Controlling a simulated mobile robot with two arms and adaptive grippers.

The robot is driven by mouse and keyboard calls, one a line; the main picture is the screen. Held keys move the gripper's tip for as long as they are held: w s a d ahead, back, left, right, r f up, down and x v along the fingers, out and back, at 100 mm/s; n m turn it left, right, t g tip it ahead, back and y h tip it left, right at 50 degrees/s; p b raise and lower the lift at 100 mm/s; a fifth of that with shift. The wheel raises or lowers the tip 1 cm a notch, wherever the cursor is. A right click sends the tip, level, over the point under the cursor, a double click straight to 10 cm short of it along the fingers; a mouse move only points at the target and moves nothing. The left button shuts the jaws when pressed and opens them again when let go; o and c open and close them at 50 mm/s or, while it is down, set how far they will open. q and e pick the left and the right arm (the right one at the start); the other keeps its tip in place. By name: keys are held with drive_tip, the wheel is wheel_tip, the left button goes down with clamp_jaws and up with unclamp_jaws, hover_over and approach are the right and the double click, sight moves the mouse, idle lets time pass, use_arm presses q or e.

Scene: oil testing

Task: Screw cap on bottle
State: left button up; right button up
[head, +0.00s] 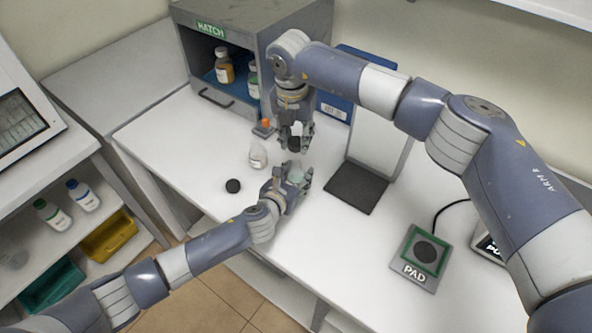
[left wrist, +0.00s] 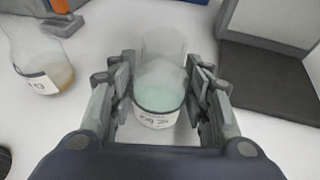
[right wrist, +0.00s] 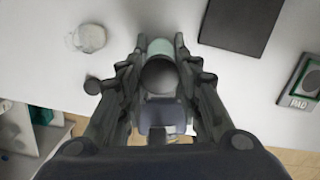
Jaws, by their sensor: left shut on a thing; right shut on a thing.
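A clear bottle with pale green contents and a white label stands upright in the left wrist view (left wrist: 160,88). My left gripper (head: 296,178) is shut around its sides, low over the white table. My right gripper (head: 297,140) points down, shut on a black cap (head: 295,144). In the head view the cap is above the bottle, with a small gap seeming to show. In the right wrist view the round cap (right wrist: 159,75) partly covers the bottle (right wrist: 160,46). The bottle's mouth is not clearly visible.
A small clear flask (head: 258,156) and another black cap (head: 233,186) are to the left on the table. A black plate (head: 357,187) on a stand lies to the right, with a pad device (head: 421,257) farther right. The hatch box (head: 218,58) holds bottles behind.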

hover_over(296, 163)
drive_tip(key=shift+s+f, duration=0.15)
drive_tip(key=shift+f, duration=2.25)
drive_tip(key=shift+f, duration=0.1)
drive_tip(key=shift+f, duration=0.8)
drive_tip(key=shift+f, duration=0.55)
